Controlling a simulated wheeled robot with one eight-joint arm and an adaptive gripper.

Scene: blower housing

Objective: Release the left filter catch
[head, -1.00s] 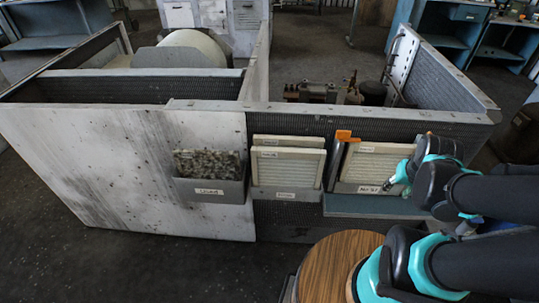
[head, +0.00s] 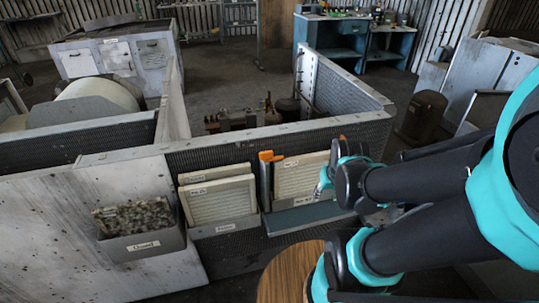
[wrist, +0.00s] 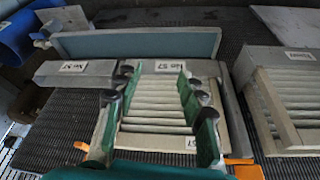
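A pale pleated filter panel (head: 300,176) stands in the mesh wall of the housing. The left filter catch, an orange-topped upright bar (head: 268,157), is at the panel's left edge. A second orange piece (head: 342,137) shows at the panel's upper right, partly hidden. In the wrist view, the panel (wrist: 155,110) lies between the fingers, with orange pieces at the lower left (wrist: 82,147) and lower right (wrist: 240,161). My gripper (head: 324,181) is at the panel's right side, apart from the left catch. In the wrist view its fingers (wrist: 160,95) are spread and hold nothing.
A blue-grey ledge (head: 300,218) juts out below the panel. Left of the catch are a holder with pale filters (head: 218,200) and a bin with a dirty filter (head: 135,217). A round wooden top (head: 285,275) stands in front, close to my arm.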

